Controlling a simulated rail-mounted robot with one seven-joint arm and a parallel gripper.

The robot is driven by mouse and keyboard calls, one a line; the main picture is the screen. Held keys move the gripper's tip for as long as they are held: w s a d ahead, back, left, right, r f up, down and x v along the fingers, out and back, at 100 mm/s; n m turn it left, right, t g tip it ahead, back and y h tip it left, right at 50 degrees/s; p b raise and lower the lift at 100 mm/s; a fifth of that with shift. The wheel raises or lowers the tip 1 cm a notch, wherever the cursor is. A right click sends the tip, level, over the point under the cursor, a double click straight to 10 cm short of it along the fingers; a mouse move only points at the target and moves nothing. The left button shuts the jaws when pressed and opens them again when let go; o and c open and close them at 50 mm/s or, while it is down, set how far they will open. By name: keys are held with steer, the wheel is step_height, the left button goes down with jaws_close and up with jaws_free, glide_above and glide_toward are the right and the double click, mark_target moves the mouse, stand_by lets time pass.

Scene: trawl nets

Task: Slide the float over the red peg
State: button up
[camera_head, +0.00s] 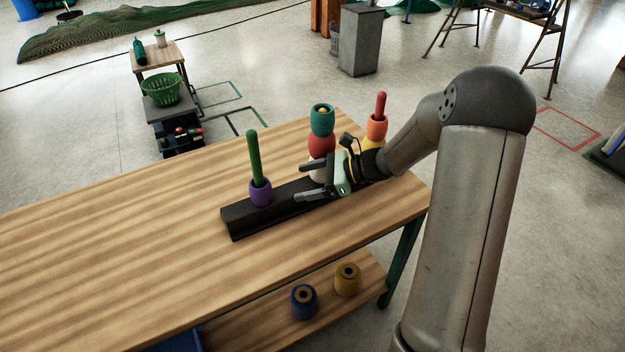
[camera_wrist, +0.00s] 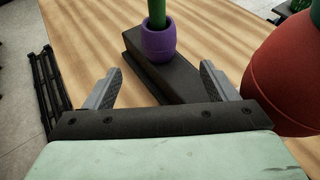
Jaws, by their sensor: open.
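The red peg (camera_head: 381,102) stands upright at the right end of a black base (camera_head: 240,222), with an orange float (camera_head: 377,127) and a yellow float (camera_head: 371,143) around it. The middle stack has a teal float (camera_head: 322,122) on top, a red float (camera_head: 320,146) below and a pale one (camera_head: 317,172) partly hidden by my gripper. A purple float (camera_head: 260,193) sits around the green peg (camera_head: 254,155); it also shows in the wrist view (camera_wrist: 158,44). My gripper (camera_head: 303,182) is open and empty, in front of the middle stack, its fingers pointing left toward the purple float.
A blue float (camera_head: 304,302) and a mustard float (camera_head: 347,280) rest on the lower shelf (camera_head: 270,330). The wooden tabletop (camera_head: 120,250) is clear left of the base. A small cart with a green basket (camera_head: 160,90) stands beyond the table.

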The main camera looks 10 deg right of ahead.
mark_target(255, 193)
steer(key=p+x, duration=0.1)
steer(key=x, duration=1.4)
steer(key=shift+s, duration=0.1)
steer(key=c, duration=1.1)
steer(key=shift+r+p, duration=7.25)
steer(key=shift+r, duration=4.8)
